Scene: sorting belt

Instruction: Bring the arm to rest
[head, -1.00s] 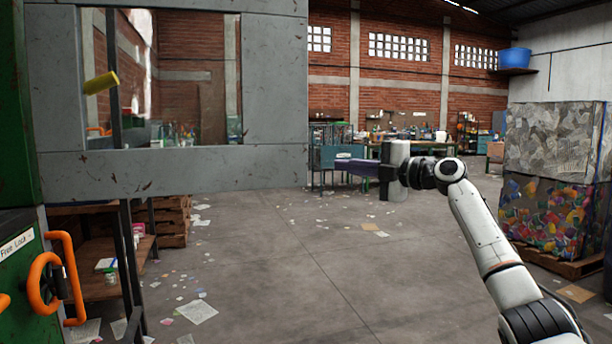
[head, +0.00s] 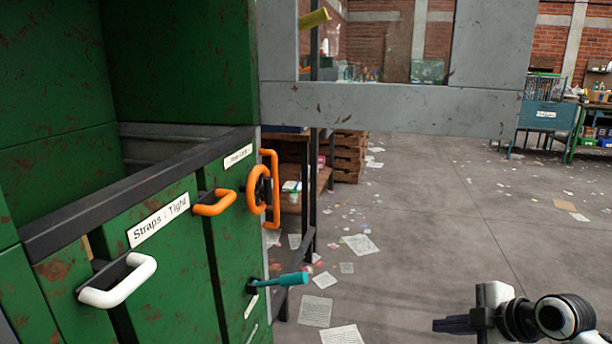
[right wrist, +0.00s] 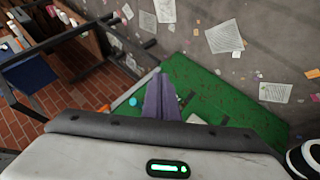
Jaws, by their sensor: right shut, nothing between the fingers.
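My right gripper (head: 455,324) is at the lower right of the head view, in free air over the concrete floor. Its dark fingers point left and are shut with nothing between them. In the right wrist view the purple-grey fingers (right wrist: 160,100) lie together, with a green machine surface (right wrist: 215,90) behind them. The right arm (head: 560,318) comes in from the lower right, its white wrist and black joints showing. My left gripper is not in the head view.
A green machine (head: 160,240) fills the left, with a white handle (head: 120,282), orange handles (head: 215,203), an orange wheel (head: 258,188) and a teal lever (head: 285,281) sticking out. A grey frame (head: 400,108) hangs across the top. Papers (head: 360,244) litter the open floor.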

